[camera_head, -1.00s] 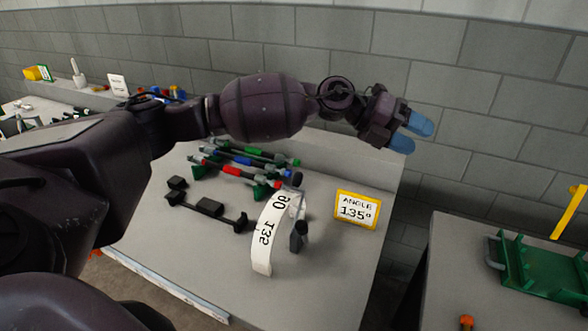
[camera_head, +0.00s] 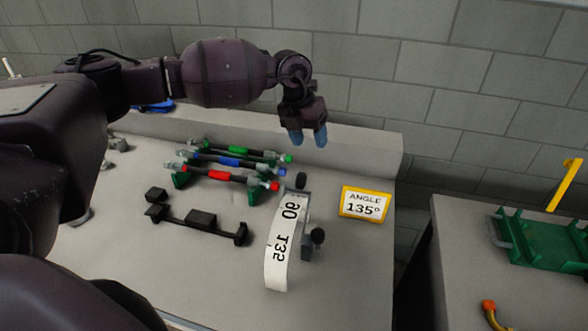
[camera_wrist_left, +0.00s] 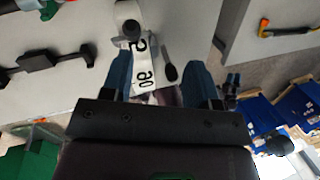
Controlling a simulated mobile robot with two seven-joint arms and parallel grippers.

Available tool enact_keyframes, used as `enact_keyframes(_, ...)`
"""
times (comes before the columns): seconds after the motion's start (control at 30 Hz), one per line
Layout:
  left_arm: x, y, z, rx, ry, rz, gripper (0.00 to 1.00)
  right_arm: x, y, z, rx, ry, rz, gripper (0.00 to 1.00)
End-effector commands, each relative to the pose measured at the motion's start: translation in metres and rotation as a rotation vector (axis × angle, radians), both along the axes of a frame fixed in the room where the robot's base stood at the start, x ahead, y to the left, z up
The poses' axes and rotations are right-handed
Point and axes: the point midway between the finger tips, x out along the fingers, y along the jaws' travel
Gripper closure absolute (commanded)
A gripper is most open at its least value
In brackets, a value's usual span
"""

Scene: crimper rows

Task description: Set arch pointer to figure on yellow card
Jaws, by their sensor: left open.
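The yellow card (camera_head: 364,204) stands on the bench and reads "ANGLE 135°". To its left is the white arch (camera_head: 277,255) with the figures 90 and 135. A grey lever with a dark round knob (camera_head: 317,236) stands beside the arch, and a second dark knob (camera_head: 301,180) shows behind it. Which figure the pointer meets I cannot tell. My left gripper (camera_head: 308,138) is open and empty above the back of the bench, fingers down. In the left wrist view the arch (camera_wrist_left: 143,70) appears between its blue fingers (camera_wrist_left: 160,82). My right gripper is not in view.
Crimpers with green, blue and red marks (camera_head: 228,175) lie in a rack left of the arch. A black bar-shaped fixture (camera_head: 198,219) lies in front of them. A green tray (camera_head: 545,240) sits on the right table across a gap.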

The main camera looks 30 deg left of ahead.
Motion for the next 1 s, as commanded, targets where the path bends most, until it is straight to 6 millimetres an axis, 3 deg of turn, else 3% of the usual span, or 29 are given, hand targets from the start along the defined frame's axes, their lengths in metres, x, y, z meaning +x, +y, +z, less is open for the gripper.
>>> enact_keyframes(0.13, -0.009, 0.020, -0.004, 0.120, 0.072, 0.064, 0.46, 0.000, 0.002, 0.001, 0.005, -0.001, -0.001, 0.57)
enact_keyframes(0.37, -0.013, 0.022, -0.012, 0.136, 0.106, 0.109, 0.46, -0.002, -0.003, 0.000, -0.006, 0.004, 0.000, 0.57)
enact_keyframes(0.8, -0.013, 0.014, -0.081, 0.132, 0.105, 0.106, 0.46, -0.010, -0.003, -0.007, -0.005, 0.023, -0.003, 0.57)
enact_keyframes(1.0, -0.012, 0.012, -0.103, 0.133, 0.103, 0.107, 0.46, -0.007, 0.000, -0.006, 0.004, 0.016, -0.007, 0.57)
